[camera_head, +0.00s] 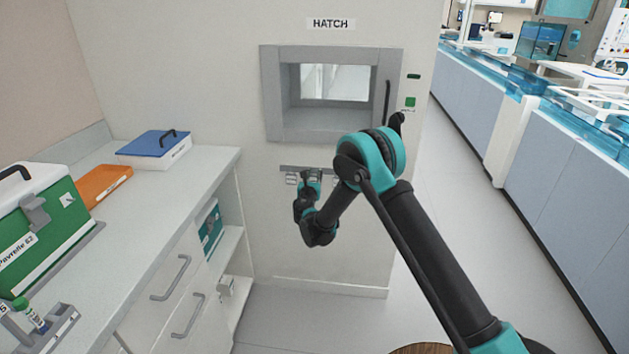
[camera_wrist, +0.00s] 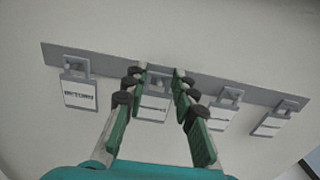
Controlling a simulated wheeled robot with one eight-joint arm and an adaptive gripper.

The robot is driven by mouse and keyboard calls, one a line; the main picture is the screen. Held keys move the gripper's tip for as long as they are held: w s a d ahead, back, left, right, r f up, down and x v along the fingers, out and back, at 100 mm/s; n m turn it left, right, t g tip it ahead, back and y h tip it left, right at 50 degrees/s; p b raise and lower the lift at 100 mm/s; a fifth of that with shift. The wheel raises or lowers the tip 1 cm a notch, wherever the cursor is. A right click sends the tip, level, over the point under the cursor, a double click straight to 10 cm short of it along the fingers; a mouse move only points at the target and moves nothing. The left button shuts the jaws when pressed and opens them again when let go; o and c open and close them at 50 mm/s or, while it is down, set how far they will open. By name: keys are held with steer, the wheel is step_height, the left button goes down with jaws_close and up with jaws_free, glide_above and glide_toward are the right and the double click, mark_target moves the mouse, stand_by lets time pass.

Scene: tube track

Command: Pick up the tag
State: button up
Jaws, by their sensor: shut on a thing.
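Several white tags with grey tops hang in a row from a grey rail (camera_wrist: 225,88) on the wall. My gripper (camera_wrist: 160,80) is shut on the second tag from the left (camera_wrist: 153,108), near its top; its small print is too blurred to read. This tag still hangs at the rail. The left tag (camera_wrist: 80,94) seems to read "RETURN". Two more tags, the nearer one (camera_wrist: 222,112) and the far right one (camera_wrist: 272,122), hang to the right. In the head view the rail (camera_head: 288,168) is below the hatch, and my gripper (camera_head: 309,178) partly hides the tags.
The open-fronted hatch (camera_head: 272,95) with a dark handle is above the rail. A counter (camera_head: 150,205) stands at the left with a green case (camera_head: 55,225), an orange item (camera_head: 103,184) and a blue-lidded box (camera_head: 153,146). Floor (camera_head: 480,240) is clear at the right.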

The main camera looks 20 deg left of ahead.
steer(key=shift+r, duration=0.25)
steer(key=shift+s, duration=0.25)
steer(key=v, duration=1.7)
steer(key=shift+s, duration=0.25)
